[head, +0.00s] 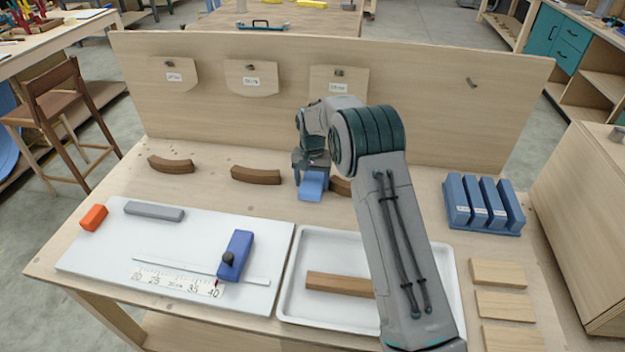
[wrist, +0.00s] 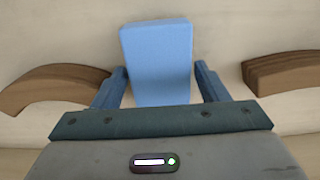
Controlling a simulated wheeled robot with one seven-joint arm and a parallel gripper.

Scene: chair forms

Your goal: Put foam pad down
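The light blue foam pad (head: 312,186) is at the back of the workbench, between two curved brown wooden pieces. In the head view my arm hides part of the gripper and one of the curved pieces. I cannot tell whether the pad touches the bench top.
Curved wooden pieces (head: 255,175) lie along the back, below an upright panel (head: 430,110) with hanging labelled plates. A white board (head: 90,245) with a blue slider block (head: 238,252) is front left. A white tray (head: 300,310) holds a brown bar. A blue rack (head: 484,204) stands right.

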